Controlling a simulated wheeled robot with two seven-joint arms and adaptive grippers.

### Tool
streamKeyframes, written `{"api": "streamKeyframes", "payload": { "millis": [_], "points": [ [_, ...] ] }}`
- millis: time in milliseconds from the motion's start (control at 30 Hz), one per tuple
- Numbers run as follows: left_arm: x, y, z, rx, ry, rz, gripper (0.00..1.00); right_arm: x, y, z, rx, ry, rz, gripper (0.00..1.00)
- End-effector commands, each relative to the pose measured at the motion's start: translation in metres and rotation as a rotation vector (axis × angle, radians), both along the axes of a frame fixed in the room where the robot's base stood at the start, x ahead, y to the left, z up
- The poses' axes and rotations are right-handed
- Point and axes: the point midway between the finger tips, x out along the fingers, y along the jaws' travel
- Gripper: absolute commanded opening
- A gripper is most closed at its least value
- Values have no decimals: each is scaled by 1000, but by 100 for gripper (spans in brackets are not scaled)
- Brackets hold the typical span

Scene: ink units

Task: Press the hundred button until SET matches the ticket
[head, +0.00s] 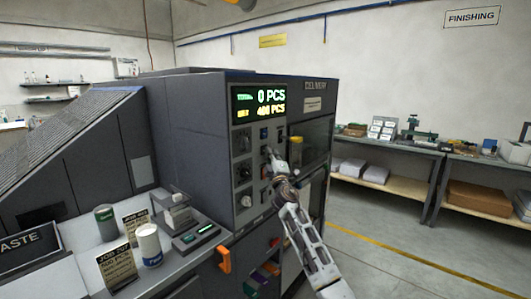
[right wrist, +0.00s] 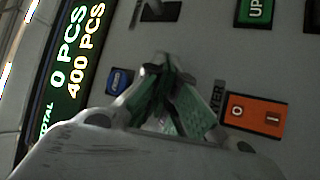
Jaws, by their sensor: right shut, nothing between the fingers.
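The control panel (head: 243,160) of the dark grey machine carries a lit display (head: 259,103), which reads 0 PCS above SET 400 PCS. It also shows, turned sideways, in the right wrist view (right wrist: 72,75). My right gripper (head: 269,151) is shut and empty, its tips close to the panel below the display; contact cannot be told. In the right wrist view the fingers (right wrist: 164,68) stand between a blue button (right wrist: 119,80) and an orange switch (right wrist: 254,115). No hundred label is readable, and the fingers hide part of the panel. A job ticket (head: 116,267) stands on the left counter, its count too small to read surely.
A second ticket (head: 136,224), a white and blue pot (head: 149,246), a green-topped pot (head: 105,222) and a small scale-like device (head: 197,236) stand on the counter. An orange handle (head: 224,260) sticks out below the panel. Workbenches (head: 390,150) stand at right beyond open floor.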

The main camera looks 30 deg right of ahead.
Motion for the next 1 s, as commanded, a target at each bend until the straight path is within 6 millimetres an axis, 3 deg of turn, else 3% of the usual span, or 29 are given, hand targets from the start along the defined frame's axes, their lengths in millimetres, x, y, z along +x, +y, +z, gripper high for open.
{"api": "streamKeyframes", "payload": {
  "millis": [1000],
  "points": [
    [0,0,8,0,0,0,40,-17,-6,0,0,0,1,0]
  ]
}}
